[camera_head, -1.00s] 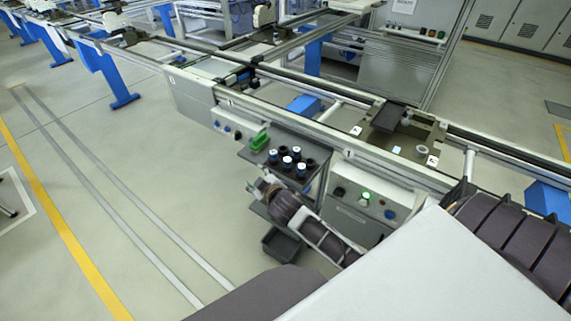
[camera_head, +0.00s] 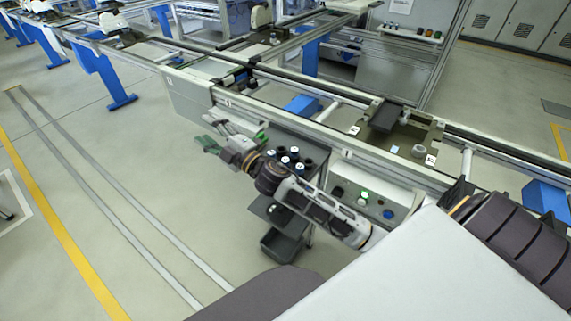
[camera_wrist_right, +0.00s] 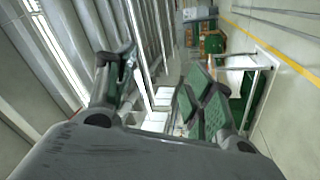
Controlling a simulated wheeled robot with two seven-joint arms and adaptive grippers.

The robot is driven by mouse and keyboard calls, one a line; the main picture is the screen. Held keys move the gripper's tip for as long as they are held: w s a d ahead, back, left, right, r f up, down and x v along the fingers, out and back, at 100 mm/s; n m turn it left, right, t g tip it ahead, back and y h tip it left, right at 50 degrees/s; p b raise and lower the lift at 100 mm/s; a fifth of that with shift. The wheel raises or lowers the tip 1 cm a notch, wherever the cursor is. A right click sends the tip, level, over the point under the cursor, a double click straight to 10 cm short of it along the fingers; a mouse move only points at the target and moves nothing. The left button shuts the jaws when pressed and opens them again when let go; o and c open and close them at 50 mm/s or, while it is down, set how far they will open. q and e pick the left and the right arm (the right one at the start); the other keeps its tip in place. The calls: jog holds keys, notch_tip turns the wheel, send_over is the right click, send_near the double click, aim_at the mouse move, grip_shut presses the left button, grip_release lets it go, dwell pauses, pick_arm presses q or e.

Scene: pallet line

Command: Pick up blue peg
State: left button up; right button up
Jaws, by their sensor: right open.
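Several small pegs with white and blue tops (camera_head: 294,151) stand among black holders on the dark shelf (camera_head: 322,151) beside the conveyor line. They are too small to tell the blue peg apart with certainty. My left gripper is not in view.
A dark bin (camera_head: 281,245) sits low under the shelf. A control box with buttons (camera_head: 364,197) stands right of it. The floor at left is clear.

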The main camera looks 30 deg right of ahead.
jog(key=s+a+r+n+g+y, duration=0.25)
jog(key=a+n+g+y, duration=0.2)
jog(key=n, duration=0.35)
jog(key=s+a+r+n+g+y, duration=0.1)
jog(key=a+r+n+g+y, duration=0.25)
jog(key=n+y, duration=0.3)
jog(key=n+g+h, duration=1.1)
jog(key=h, duration=0.8)
send_over(287, 159)
jog(key=shift+f, duration=4.65)
notch_tip(287, 159, down, 6)
jog(key=shift+a+f, duration=0.1)
jog(key=shift+f, duration=0.55)
